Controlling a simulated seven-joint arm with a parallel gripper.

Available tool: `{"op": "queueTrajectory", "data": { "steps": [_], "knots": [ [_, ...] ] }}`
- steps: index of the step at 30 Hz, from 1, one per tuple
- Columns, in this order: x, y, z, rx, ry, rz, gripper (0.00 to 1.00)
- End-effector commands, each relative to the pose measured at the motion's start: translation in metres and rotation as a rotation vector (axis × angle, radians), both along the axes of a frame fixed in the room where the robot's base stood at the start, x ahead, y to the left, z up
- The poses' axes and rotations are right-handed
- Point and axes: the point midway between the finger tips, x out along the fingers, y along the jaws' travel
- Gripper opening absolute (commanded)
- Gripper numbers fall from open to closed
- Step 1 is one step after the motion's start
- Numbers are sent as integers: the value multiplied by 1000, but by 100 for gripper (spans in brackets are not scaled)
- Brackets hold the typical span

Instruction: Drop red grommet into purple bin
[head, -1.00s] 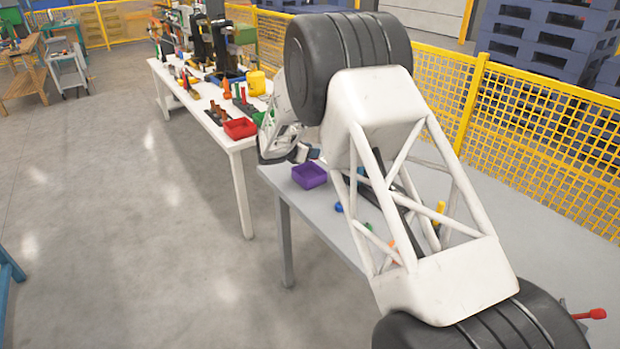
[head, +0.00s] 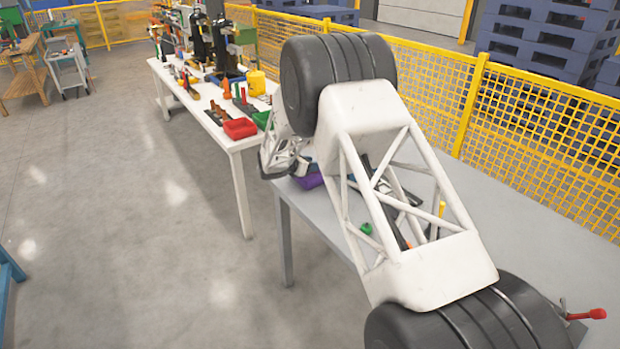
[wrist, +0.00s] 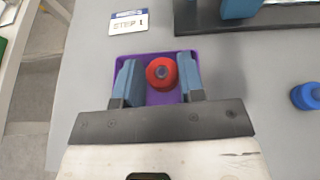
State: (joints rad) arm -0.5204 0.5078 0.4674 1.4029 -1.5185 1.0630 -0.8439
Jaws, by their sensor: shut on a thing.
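The red grommet (wrist: 162,73) is a red ring with a dark centre, seen in the wrist view between the two blue fingers of my gripper (wrist: 159,80). My gripper is shut on it. The purple bin (wrist: 156,57) shows behind and around the fingers, so the grommet appears over the bin's opening. Its height above the bin floor cannot be told. In the head view the purple bin (head: 310,181) is mostly hidden behind my arm, and the grommet cannot be made out.
A "STEP 1" card (wrist: 128,23) lies beside the bin on the grey table (wrist: 80,75). A blue part (wrist: 306,96) lies to the right. A dark fixture (wrist: 260,20) stands at upper right. A green piece (head: 366,229) lies on the table in the head view.

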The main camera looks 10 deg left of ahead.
Motion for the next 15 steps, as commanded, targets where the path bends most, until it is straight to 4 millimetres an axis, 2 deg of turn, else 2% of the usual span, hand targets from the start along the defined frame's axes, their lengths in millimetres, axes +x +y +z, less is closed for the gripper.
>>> {"op": "queueTrajectory", "data": {
  "steps": [5,6,11,15],
  "knots": [
    [0,0,0,0,0,0,10],
    [0,0,0,0,0,0,40],
    [0,0,0,0,0,0,64],
    [0,0,0,0,0,0,66]
  ]
}}
